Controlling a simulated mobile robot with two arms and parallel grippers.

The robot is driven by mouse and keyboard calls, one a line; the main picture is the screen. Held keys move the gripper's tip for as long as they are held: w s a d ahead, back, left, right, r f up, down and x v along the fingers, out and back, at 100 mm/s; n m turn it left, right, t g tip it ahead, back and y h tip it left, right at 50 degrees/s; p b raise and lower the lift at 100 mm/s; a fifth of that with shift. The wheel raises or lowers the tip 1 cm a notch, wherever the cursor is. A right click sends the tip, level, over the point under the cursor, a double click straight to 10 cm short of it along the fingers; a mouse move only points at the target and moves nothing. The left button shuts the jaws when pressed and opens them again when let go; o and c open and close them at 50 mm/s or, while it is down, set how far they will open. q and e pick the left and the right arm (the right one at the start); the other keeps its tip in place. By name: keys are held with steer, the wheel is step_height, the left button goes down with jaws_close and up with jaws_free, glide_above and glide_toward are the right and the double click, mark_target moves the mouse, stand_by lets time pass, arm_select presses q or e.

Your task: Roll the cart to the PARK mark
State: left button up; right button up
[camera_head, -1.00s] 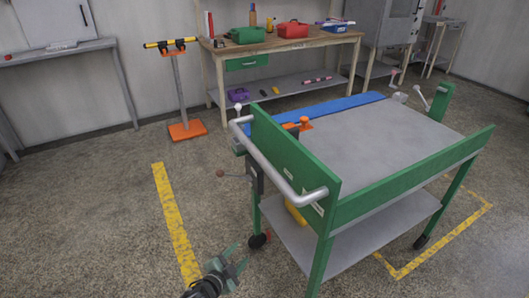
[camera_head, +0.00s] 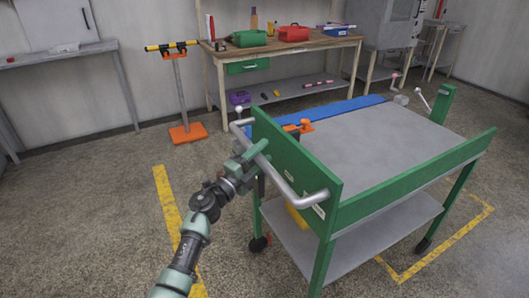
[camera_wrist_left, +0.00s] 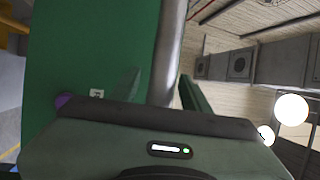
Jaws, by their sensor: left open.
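The cart (camera_head: 385,145) has green side panels, a grey top and a lower grey shelf, and stands on its wheels in the middle of the head view. Its grey push handle (camera_head: 279,183) runs along the near left end panel. My left gripper (camera_head: 253,156) is at this handle and open. In the left wrist view, the handle bar (camera_wrist_left: 168,50) passes between its two open fingers (camera_wrist_left: 160,92). Yellow floor lines show left of the cart (camera_head: 166,205) and at its right (camera_head: 440,246). I cannot read any PARK lettering. My right gripper is not in view.
An orange-based stand (camera_head: 188,133) is behind the left yellow line. A workbench (camera_head: 340,43) with boxes and tools is along the back wall. A grey side table (camera_head: 62,52) is at the far left.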

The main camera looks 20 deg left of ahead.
arm_select(q)
steer(key=shift+w+d+r, duration=0.1)
steer(key=shift+w+d, duration=0.05)
steer(key=shift+w, duration=0.35)
steer(key=shift+c, duration=0.4)
jaws_close()
stand_by(0.8)
